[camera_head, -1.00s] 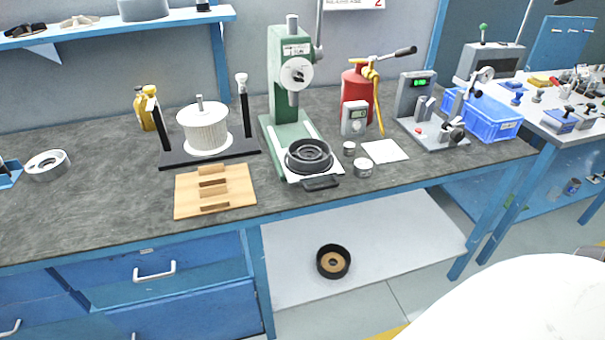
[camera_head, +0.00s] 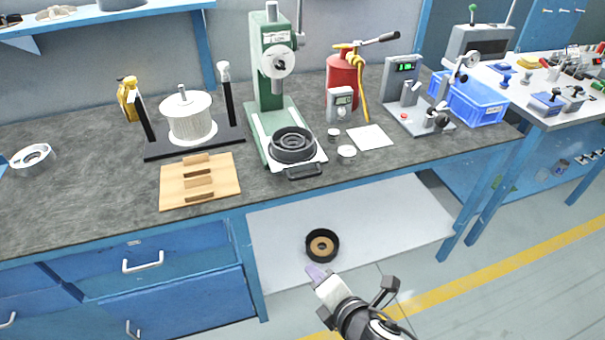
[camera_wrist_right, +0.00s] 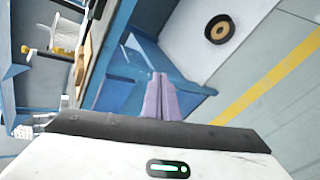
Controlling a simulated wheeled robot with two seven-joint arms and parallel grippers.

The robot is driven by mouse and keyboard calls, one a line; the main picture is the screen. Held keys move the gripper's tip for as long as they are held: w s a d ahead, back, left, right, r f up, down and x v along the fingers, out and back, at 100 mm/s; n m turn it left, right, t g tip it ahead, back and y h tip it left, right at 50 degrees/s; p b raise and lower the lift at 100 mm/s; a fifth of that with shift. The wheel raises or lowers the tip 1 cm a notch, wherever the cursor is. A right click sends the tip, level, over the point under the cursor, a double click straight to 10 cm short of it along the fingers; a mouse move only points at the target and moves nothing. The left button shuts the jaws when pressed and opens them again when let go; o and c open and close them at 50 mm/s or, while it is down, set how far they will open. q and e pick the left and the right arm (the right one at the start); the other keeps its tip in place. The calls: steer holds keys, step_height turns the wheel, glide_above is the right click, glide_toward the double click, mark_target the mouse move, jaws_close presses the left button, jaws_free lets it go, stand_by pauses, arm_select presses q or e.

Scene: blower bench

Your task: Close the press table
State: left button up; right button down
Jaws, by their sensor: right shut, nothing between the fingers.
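The green arbor press (camera_head: 270,75) stands on the bench in the head view. Its white sliding table (camera_head: 313,160) sticks out at the front, with a dark handle (camera_head: 304,171) at its near edge. A dark ringed part (camera_head: 293,146) sits on the table, below the ram. My right gripper (camera_head: 318,274) is low in front of the bench, below the benchtop and well apart from the press. Its purple fingers (camera_wrist_right: 160,97) are together and empty in the right wrist view. My left gripper is not in view.
A wooden block holder (camera_head: 215,188) and a white filter on a black stand (camera_head: 190,118) are left of the press. A red bottle (camera_head: 342,72) and a gauge stand (camera_head: 402,75) are to its right. A black ring (camera_head: 322,246) lies on the lower shelf.

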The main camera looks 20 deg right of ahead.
mark_target(297, 178)
steer(key=w+d+r+n+t+h, duration=0.1)
steer(key=w+r+n+t, duration=0.15)
steer(key=r+n, duration=0.35)
steer(key=w+d+r+n+t, duration=0.1)
steer(key=w+r+n+t, duration=0.1)
steer(key=w+r+n, duration=0.3)
steer(key=shift+n, duration=0.8)
steer(key=w, duration=0.4)
steer(key=w+f, duration=0.1)
steer(key=w, duration=0.7)
steer(key=shift+w+a+f, duration=0.15)
steer(key=shift+w+f, duration=0.2)
